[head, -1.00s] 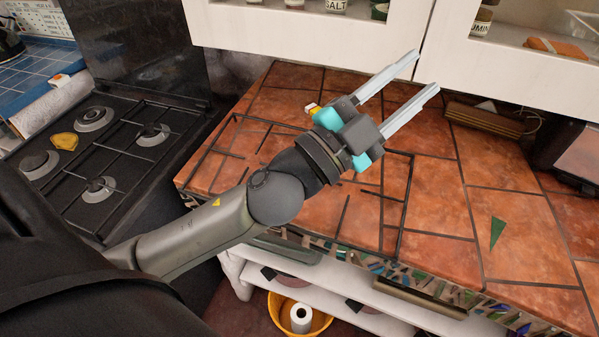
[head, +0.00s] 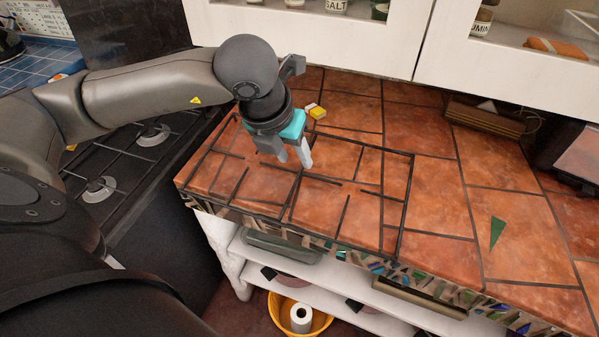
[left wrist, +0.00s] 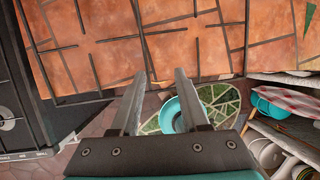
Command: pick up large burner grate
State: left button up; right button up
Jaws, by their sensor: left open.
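The large burner grate (head: 405,205) is a frame of thin dark bars lying flat on the terracotta-tiled counter. Its bars also show at the top of the left wrist view (left wrist: 141,30). My left gripper (head: 295,160) is open and empty, its fingers pointing down over the left-middle part of the grate. I cannot tell how high the fingertips are above the bars. In the left wrist view the two fingers (left wrist: 160,76) are apart, and the counter's front edge lies across the picture by the tips. My right gripper is not in view.
A stove (head: 125,165) stands left of the counter. A small yellow and white item (head: 316,112) lies behind the grate. A white cabinet (head: 300,38) hangs at the back. A wooden box (head: 490,118) stands at the back right. The counter's right side is mostly clear.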

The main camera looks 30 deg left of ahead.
pick_arm(q)
jog(key=a, duration=0.2)
jog(key=y, duration=0.1)
send_over(296, 180)
jog(key=s, duration=0.2)
jog(key=shift+n, duration=0.3)
notch_tip(296, 180, down, 9)
jog(key=shift+s+d+r, duration=0.1)
jog(key=shift+r, duration=0.05)
jog(key=shift+b+x, duration=0.3)
jog(key=shift+x, duration=2.35)
jog(key=shift+s+d, duration=0.15)
jog(key=shift+d, duration=0.05)
jog(key=shift+c, duration=0.2)
grip_shut()
